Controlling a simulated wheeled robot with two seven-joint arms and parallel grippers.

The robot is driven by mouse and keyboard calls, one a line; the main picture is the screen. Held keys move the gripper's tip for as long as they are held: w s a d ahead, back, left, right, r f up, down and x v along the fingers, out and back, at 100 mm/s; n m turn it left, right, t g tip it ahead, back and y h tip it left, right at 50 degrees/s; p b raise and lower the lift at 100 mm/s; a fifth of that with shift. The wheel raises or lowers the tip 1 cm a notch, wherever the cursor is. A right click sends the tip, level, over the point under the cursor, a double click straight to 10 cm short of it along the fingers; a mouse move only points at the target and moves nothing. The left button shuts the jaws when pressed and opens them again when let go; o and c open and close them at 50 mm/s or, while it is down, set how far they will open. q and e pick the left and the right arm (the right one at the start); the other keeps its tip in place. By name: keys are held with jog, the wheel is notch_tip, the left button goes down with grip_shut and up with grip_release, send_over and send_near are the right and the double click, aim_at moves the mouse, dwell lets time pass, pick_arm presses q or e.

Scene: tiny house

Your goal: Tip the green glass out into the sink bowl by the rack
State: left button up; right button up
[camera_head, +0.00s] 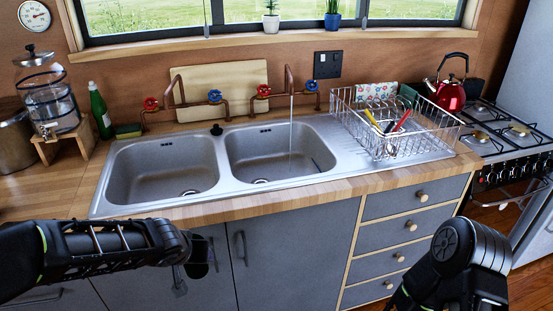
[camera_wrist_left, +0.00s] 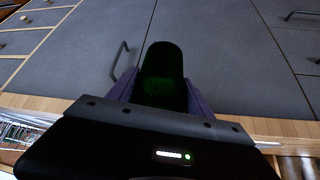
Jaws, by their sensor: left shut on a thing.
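My left gripper (camera_wrist_left: 160,88) is shut on the green glass (camera_wrist_left: 163,75), which looks very dark green in the left wrist view. The glass is in front of the grey cabinet doors. In the head view my left arm reaches in from the left, below the counter edge; the glass is not clearly seen there. The sink bowl by the rack (camera_head: 258,167) is the right one of two steel bowls, and a thin stream of water runs into it from the tap (camera_head: 290,85). My right arm is at the bottom right, its fingers out of view.
The wire dish rack (camera_head: 345,105) stands right of the bowls, holding utensils. The left sink bowl (camera_head: 150,185) is empty. A green bottle (camera_head: 100,112) and sponge (camera_head: 128,130) stand at the left. A wooden counter edge (camera_head: 300,193) runs along the front. A red kettle (camera_head: 449,94) is on the stove.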

pick_arm(q)
notch_tip(320, 180, up, 16)
jog(key=p, duration=1.4)
jog(key=shift+f, duration=0.15)
pick_arm(e)
notch_tip(320, 180, up, 14)
jog(key=s, duration=0.1)
jog(key=shift+d, duration=0.4)
jog(key=shift+r, duration=0.1)
